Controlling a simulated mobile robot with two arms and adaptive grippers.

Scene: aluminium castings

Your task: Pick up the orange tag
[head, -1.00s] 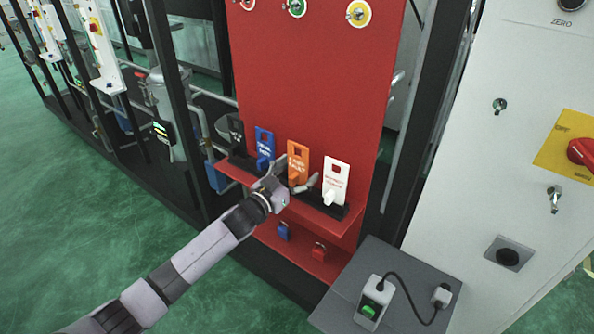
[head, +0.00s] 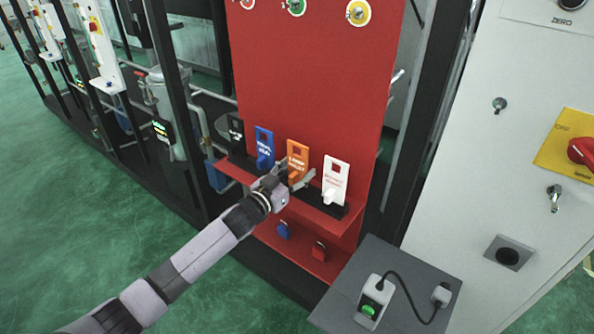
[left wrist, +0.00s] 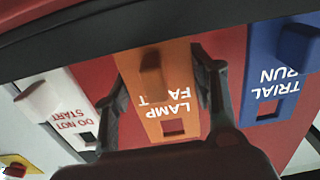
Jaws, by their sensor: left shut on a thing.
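The orange tag (head: 298,158) stands upright in the black slotted rack on the red panel, between a blue tag and a white tag. In the left wrist view the orange tag (left wrist: 158,92) appears upside down, with lettering that reads as lamp and a partly hidden second word. My left gripper (head: 292,182) is at the tag's lower front. In the left wrist view my left gripper (left wrist: 165,90) has one finger on each side of the tag, shut on it. My right gripper is not in view.
Blue and red padlocks hang below the red shelf (head: 318,218). A grey box top with a cable lies lower right.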

